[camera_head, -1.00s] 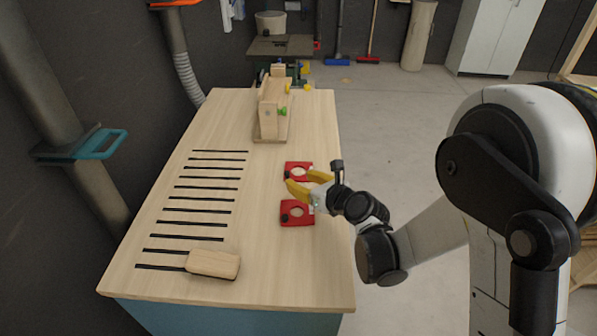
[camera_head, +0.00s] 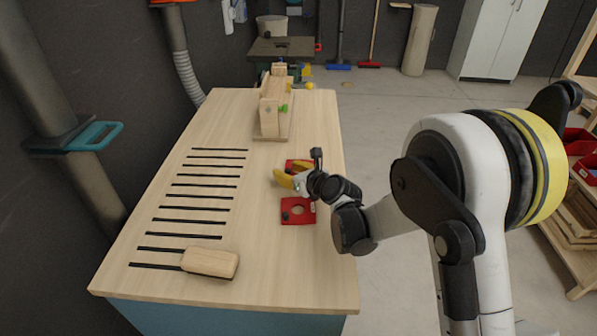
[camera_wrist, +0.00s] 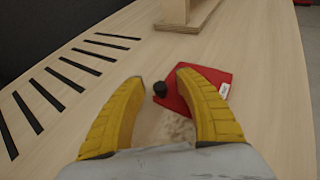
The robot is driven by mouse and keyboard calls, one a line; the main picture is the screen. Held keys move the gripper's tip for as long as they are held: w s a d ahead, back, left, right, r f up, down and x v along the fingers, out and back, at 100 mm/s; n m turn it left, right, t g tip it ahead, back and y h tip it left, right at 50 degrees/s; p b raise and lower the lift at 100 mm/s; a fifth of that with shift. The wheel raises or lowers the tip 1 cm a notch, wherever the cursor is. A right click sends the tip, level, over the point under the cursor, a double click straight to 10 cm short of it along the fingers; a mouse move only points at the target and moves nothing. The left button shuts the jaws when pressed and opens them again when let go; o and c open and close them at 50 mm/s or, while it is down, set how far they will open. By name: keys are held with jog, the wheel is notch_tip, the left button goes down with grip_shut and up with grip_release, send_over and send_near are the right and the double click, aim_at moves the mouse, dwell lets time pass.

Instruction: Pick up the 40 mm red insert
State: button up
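Two flat red inserts lie on the wooden bench, each with a round hole. In the head view the near red insert (camera_head: 290,216) lies in full view. The far red insert (camera_head: 291,163) is mostly covered by my gripper (camera_head: 280,179). In the wrist view a red insert (camera_wrist: 214,75) with a black knob (camera_wrist: 160,88) and a white label lies under and beyond the right finger. The label is too small to read, so I cannot tell which insert is 40 mm. My gripper (camera_wrist: 160,75) is open and empty, its yellow fingers on either side of the knob in the picture.
Several black strips (camera_head: 203,195) lie on the left, with a wooden block (camera_head: 210,262) on the nearest. The bench front right is clear.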

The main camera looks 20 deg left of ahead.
grip_shut()
jog(key=shift+r, duration=0.1)
